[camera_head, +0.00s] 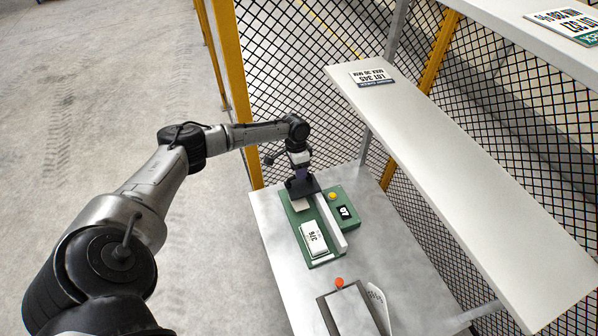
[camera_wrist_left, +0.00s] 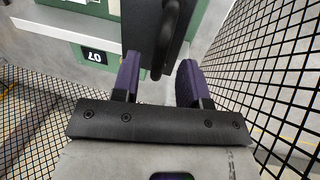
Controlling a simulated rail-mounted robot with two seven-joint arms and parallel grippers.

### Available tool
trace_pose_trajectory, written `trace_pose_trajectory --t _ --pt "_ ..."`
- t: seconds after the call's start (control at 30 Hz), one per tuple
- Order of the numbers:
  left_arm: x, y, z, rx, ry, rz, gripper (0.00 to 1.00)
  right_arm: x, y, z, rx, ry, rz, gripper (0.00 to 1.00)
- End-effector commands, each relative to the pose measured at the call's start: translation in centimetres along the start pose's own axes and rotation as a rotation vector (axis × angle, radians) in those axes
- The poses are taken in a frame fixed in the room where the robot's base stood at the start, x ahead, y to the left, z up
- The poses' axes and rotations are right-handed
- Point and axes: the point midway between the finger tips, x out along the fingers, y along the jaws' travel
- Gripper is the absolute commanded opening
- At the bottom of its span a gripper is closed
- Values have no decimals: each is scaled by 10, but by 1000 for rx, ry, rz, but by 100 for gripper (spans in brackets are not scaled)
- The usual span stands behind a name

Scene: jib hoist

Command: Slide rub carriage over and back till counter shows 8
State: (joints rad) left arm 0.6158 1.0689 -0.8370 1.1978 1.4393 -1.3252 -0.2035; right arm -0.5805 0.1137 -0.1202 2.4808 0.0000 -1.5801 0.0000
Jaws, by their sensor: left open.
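The rub tester has a green base (camera_head: 296,222) on the table. The black rub carriage (camera_head: 301,187) is at its far end, with its upright handle also in the wrist view (camera_wrist_left: 170,35). My left gripper (camera_head: 300,168) is at the carriage. In the wrist view its purple-padded fingers (camera_wrist_left: 158,84) are open, with the black handle between them; contact with either finger cannot be told. The counter (camera_head: 344,211) seems to read 07; its digits appear upside down in the wrist view (camera_wrist_left: 93,56). A white labelled block (camera_head: 313,238) lies at the near end of the base. My right gripper is not in view.
A yellow button (camera_head: 332,196) sits beside the counter. A dark-framed panel (camera_head: 350,312), an orange knob (camera_head: 339,282) and a white tag (camera_head: 378,305) lie nearer on the table. A white shelf (camera_head: 470,185) runs along the right. Mesh fencing (camera_head: 300,60) stands behind.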

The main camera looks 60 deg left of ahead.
Motion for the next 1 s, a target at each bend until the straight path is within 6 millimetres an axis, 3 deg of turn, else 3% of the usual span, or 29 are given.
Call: trace_pose_trajectory --t 0.2,0.5,0.93,1.0 --pt "11 0 0 1 1 0 40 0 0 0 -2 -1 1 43" --pt "12 0 0 1 1 0 40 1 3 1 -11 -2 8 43" --pt "12 0 0 1 1 0 0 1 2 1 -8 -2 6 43" --pt "12 0 0 1 1 0 0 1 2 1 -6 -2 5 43"
